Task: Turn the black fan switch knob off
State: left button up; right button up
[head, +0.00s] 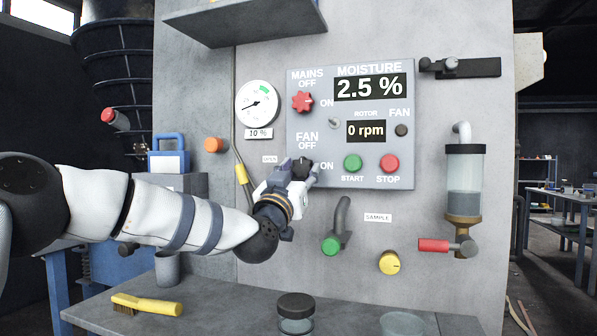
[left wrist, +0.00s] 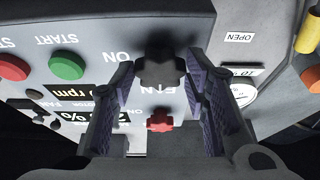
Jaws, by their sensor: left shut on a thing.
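The black fan switch knob (head: 302,168) is on the grey control panel (head: 345,180), below the FAN OFF label and left of ON. My left gripper (head: 300,174) reaches it from the lower left and partly hides it in the head view. In the left wrist view the dark lobed knob (left wrist: 162,66) sits between the two fingers of the left gripper (left wrist: 160,80), which is shut on it. The knob's exact setting is hard to read. My right gripper is not in view.
The red mains knob (head: 302,101) is just above. The green start button (head: 353,163) and red stop button (head: 389,163) are to the right. The displays read 2.5 % and 0 rpm. A yellow-handled lever (head: 242,174) is close on the left. A brush (head: 147,305) lies on the bench.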

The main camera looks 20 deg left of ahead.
pick_arm(q)
jog(key=shift+r, duration=0.1)
dwell(0.4)
jog(key=o, duration=1.1)
jog(key=shift+s, duration=0.1)
jog(key=v, duration=1.2)
